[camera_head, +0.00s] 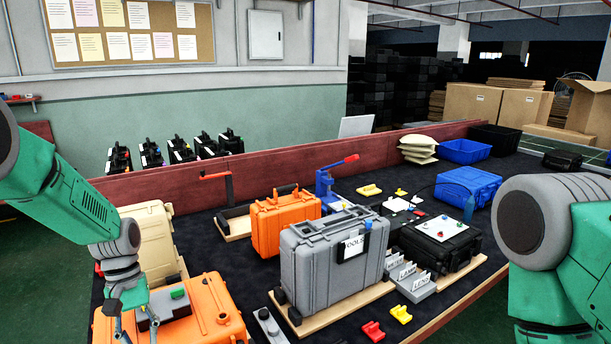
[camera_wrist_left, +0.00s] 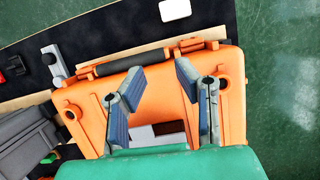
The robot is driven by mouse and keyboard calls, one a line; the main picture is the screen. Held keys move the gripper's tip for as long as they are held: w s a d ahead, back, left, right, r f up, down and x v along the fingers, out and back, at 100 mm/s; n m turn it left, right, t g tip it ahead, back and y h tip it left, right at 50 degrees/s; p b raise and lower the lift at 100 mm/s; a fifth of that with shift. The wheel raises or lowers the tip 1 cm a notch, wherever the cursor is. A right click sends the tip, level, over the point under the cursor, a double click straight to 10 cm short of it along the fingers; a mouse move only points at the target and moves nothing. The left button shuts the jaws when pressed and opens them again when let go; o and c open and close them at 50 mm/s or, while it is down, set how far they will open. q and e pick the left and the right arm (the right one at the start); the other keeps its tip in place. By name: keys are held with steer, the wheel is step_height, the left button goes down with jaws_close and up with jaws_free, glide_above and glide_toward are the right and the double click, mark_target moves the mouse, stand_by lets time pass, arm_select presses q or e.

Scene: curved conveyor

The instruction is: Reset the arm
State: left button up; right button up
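My left arm comes in from the left in the head view. My left gripper (camera_head: 136,334) hangs over the orange case (camera_head: 210,312) at the front left. In the left wrist view the blue-padded fingers of this gripper (camera_wrist_left: 160,75) are spread apart with nothing between them. The orange case (camera_wrist_left: 232,95) lies below them with its dark handle toward the top of the picture. Whether the fingers touch the case is unclear. My right arm (camera_head: 550,240) shows at the right edge of the head view, but its gripper is out of frame.
A large grey case (camera_head: 335,262) stands in the middle of the dark table on a wooden board. Another orange case (camera_head: 285,218), a beige case (camera_head: 150,235) and a black case (camera_head: 440,240) stand around it. Blue bins (camera_head: 463,151) are at the far right.

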arm_select(q)
steer(key=s+d+f+m+t+y, duration=0.1)
steer(key=s+d+f+m, duration=0.15)
steer(key=s+f, duration=1.2)
steer(key=s+d+m+t, duration=0.2)
steer(key=s+m, duration=0.1)
steer(key=s, duration=1.7)
steer(key=w+f+t+b, duration=0.1)
steer(key=w+f+b, duration=0.2)
steer(key=f+b, duration=0.9)
steer(key=shift+d+f+m+y+b, duration=0.4)
steer(key=shift+d+m+b, duration=0.05)
steer(key=shift+b, duration=0.3)
arm_select(e)
step_height(320, 180, down, 14)
steer(key=shift+s+d+r, duration=0.2)
steer(key=shift+r, duration=0.05)
arm_select(q)
steer(key=shift+d, duration=0.2)
arm_select(e)
steer(key=shift+d, duration=0.25)
arm_select(q)
steer(key=shift+w+a, duration=0.15)
arm_select(e)
steer(key=shift+a, duration=0.15)
